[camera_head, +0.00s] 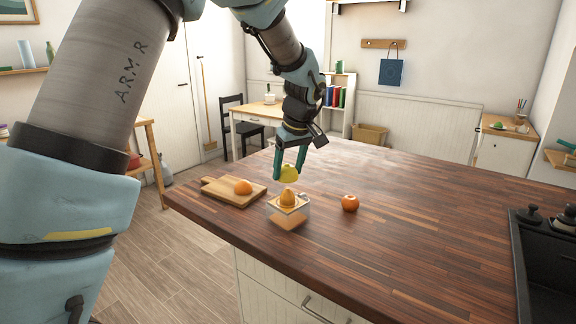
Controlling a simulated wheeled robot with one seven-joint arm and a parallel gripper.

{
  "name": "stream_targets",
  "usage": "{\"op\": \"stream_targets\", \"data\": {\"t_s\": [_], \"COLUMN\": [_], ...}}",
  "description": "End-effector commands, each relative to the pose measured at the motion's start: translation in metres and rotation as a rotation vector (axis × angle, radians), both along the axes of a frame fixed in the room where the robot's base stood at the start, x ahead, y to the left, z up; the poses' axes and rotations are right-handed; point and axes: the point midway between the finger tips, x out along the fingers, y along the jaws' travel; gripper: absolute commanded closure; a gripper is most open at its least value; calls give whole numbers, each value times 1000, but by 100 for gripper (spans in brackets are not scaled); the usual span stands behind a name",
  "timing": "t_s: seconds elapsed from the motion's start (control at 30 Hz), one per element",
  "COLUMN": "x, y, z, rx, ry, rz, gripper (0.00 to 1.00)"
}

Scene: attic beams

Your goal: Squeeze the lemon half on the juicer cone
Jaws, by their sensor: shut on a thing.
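My gripper (289,172) points down over the counter and is shut on a yellow lemon half (289,174). The lemon half is just above the juicer cone (288,197); I cannot tell whether a small gap lies between them. The juicer (289,214) has an orange ribbed cone on a clear, box-shaped base and stands upright near the counter's front left edge. The lemon's cut face is hidden from this view.
A wooden cutting board (219,193) with an orange fruit (243,187) on it lies left of the juicer. Another orange fruit (350,203) sits to the right. The counter's (430,220) middle is clear.

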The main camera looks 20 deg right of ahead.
Motion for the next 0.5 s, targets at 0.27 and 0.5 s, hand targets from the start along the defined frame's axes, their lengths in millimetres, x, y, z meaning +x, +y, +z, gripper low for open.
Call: {"op": "stream_targets", "data": {"t_s": [0.27,0.5], "x": [0,0], "y": [0,0], "z": [-25,-41], "rx": [2,0], "ry": [1,0], "rz": [0,-1], "gripper": [79,79]}}
